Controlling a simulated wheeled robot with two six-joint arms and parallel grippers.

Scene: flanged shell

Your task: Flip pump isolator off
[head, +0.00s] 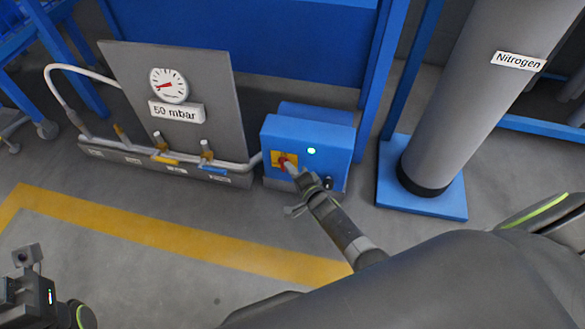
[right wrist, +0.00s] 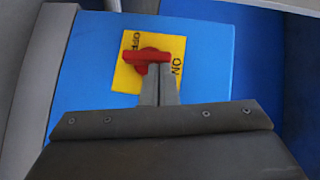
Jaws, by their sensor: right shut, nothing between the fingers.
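The pump isolator is a red handle (right wrist: 133,57) on a yellow plate (right wrist: 176,47) on the blue pump box (head: 335,135). In the right wrist view the handle lies crosswise, with ON lettering at the plate's right edge and other lettering, partly legible as OFF, at its upper left. My right gripper (right wrist: 158,72) is shut and empty, its fingertips at the handle and overlapping its lower right part; I cannot tell whether they touch. In the head view the right gripper (head: 294,171) is in front of the plate. My left gripper (head: 27,256) shows only partly at lower left; its jaws are unclear.
A Nitrogen cylinder (head: 470,110) stands at right. Floor in front is clear.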

